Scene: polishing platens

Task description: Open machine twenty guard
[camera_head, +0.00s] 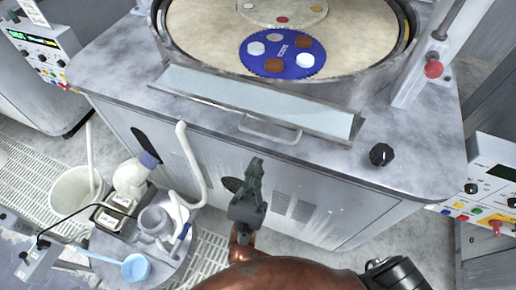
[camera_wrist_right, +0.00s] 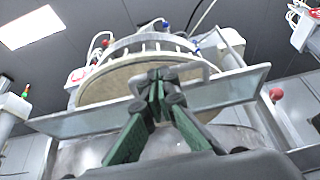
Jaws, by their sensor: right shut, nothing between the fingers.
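The guard (camera_head: 255,102) is a long clear panel in a grey metal frame along the front rim of the polishing machine. It slopes outward, and a grey bar handle (camera_head: 270,132) sits on its lower front edge. In the right wrist view the guard (camera_wrist_right: 90,122) spans the picture behind my fingers. My right gripper (camera_head: 256,162) is shut and empty, in front of the cabinet and just below the handle in the head view. Its closed fingertips (camera_wrist_right: 163,80) overlap the guard in the wrist view; I cannot tell whether they touch the handle. My left gripper is not in view.
The round platen (camera_head: 210,35) holds a blue carrier disc (camera_head: 282,55). A black knob (camera_head: 381,154) and a red button (camera_head: 433,69) are at the right. A stand with bottles and a blue ladle (camera_head: 136,267) and a white bucket (camera_head: 70,195) stand at lower left.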

